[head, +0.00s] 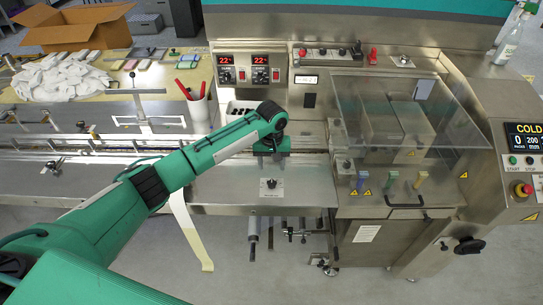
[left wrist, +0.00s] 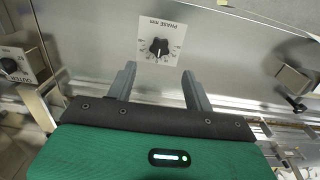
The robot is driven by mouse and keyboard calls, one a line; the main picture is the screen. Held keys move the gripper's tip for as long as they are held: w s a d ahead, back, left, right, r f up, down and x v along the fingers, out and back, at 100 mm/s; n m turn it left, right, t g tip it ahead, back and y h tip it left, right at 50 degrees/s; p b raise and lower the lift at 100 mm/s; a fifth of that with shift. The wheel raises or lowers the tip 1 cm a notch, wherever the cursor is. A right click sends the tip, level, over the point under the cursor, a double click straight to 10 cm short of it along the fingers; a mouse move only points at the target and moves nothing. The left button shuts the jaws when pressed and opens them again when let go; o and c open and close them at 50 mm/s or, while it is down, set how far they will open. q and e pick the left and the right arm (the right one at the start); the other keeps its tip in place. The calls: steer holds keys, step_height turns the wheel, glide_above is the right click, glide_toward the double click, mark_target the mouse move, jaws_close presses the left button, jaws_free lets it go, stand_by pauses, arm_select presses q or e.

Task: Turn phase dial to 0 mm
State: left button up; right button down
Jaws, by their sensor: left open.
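The phase dial is a small black knob on a white plate marked "PHASE mm". It shows in the left wrist view (left wrist: 159,48) just beyond the fingertips and in the head view (head: 270,184) on the steel panel below my left gripper. My left gripper (left wrist: 157,74) is open, its two grey fingers apart with nothing between them. The knob lies ahead of the gap, roughly centred, and the fingers appear clear of it. The dial's scale is too small to read. In the head view my left gripper (head: 270,147) hangs over the panel. My right gripper is not in view.
A second dial (left wrist: 14,64) sits left in the wrist view. A clear guard (head: 405,105) and several coloured-handled clamps stand right of my arm. A control panel (head: 525,140) shows "COLD".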

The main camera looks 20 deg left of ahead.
arm_select(q)
step_height(320, 180, up, 5)
steer(key=shift+r+b, duration=0.2)
steer(key=shift+b, duration=0.3)
